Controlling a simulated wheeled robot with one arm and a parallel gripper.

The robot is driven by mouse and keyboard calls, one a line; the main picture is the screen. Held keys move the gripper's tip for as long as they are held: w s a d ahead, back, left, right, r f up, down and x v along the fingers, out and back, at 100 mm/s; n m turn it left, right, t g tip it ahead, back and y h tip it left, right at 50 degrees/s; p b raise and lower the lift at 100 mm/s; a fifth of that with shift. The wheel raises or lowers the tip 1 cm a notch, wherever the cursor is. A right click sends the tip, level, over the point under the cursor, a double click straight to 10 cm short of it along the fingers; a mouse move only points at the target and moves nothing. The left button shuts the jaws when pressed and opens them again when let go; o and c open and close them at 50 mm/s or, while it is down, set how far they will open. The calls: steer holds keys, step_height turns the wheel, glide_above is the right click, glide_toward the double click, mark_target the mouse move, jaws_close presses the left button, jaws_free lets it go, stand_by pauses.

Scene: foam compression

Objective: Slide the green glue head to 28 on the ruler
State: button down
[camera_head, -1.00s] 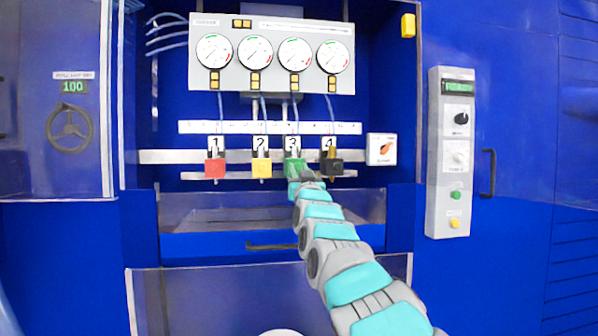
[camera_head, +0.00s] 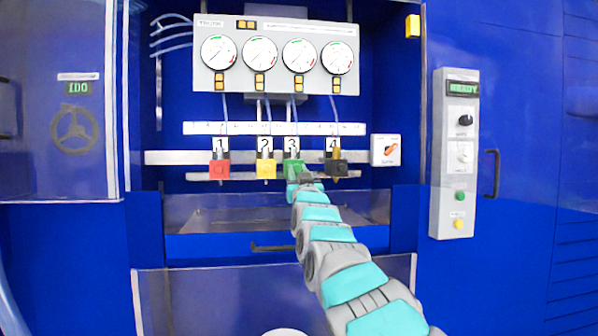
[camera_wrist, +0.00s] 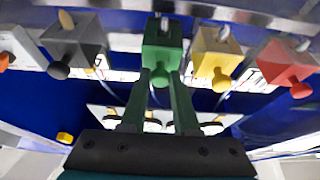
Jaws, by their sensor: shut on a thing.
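The green glue head (camera_head: 293,168) hangs on the rail under the number 3 plate, between the yellow head (camera_head: 266,169) and the black head (camera_head: 337,167), closer to the yellow one. In the wrist view, which is turned over, the green head (camera_wrist: 163,42) is at top centre with its round knob between my fingers. My gripper (camera_wrist: 160,80) is shut on it. The white ruler strip (camera_head: 230,128) runs above the heads; its figures are too small to read.
The red head (camera_head: 220,169) is at far left, beyond yellow. A white switch box (camera_head: 385,150) sits right of black. Gauges (camera_head: 299,56) are above, with thin hoses hanging down. Clear rail lies between green and black; only a small gap separates green from yellow.

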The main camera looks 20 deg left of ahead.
steer(key=c, duration=0.7)
jaws_free()
steer(key=shift+f, duration=0.1)
steer(key=shift+b+v, duration=2.8)
steer(key=shift+v, duration=1.05)
steer(key=shift+w+d, duration=0.1)
